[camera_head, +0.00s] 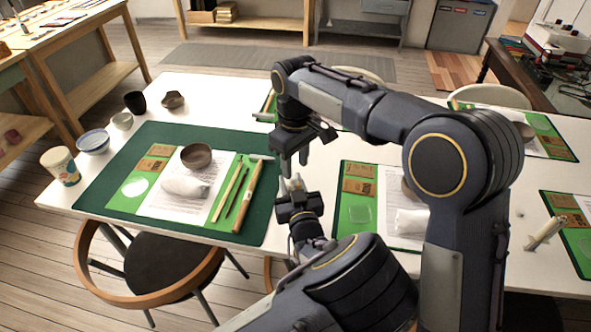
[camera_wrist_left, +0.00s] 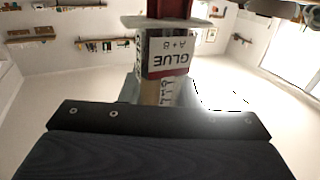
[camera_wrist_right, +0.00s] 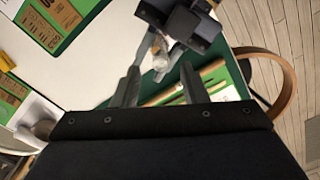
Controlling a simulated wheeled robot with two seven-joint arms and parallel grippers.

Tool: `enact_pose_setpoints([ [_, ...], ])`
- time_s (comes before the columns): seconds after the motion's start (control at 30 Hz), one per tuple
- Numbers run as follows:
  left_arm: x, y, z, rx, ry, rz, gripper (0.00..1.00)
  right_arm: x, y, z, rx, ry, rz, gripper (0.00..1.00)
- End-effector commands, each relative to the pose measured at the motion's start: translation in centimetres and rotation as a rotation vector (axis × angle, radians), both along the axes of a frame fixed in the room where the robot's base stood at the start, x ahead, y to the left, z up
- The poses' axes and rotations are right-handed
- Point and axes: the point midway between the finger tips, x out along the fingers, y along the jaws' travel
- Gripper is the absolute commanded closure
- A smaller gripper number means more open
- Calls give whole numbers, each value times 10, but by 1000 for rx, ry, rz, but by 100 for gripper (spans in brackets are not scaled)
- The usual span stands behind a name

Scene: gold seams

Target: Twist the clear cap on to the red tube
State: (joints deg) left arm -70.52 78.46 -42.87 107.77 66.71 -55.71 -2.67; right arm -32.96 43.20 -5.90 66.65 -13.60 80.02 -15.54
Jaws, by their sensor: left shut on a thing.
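My left gripper (camera_head: 296,190) points up over the white table and is shut on the tube. In the left wrist view the tube (camera_wrist_left: 168,58) has a printed "GLUE A+B" label and a red part at its top. My right gripper (camera_head: 291,165) hangs just above it, fingers pointing down. In the right wrist view its two fingers (camera_wrist_right: 160,82) are spread apart. A small pale, partly clear piece (camera_wrist_right: 160,60) shows beyond them at the left gripper. I cannot tell whether it is the clear cap, or whether it touches the tube.
A dark green mat (camera_head: 110,185) bears a bowl (camera_head: 196,156), a white cloth bundle (camera_head: 186,187) and wooden tools. A cup (camera_head: 60,165) and bowls stand at the table's left. A syringe-like item (camera_head: 545,232) lies far right. A chair (camera_head: 150,265) stands in front.

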Motion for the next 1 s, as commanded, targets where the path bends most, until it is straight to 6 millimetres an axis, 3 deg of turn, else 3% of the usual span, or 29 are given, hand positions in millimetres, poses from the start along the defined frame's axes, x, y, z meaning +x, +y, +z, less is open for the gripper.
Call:
enact_pose_setpoints([
  [0.37,0,0,0,0,0,0,100,0,0,7,0,0,2,61],
  [0.63,0,0,0,0,0,0,100,4,4,38,-3,2,153,61],
  [1.0,0,0,0,0,0,0,100,4,4,33,-6,4,156,61],
])
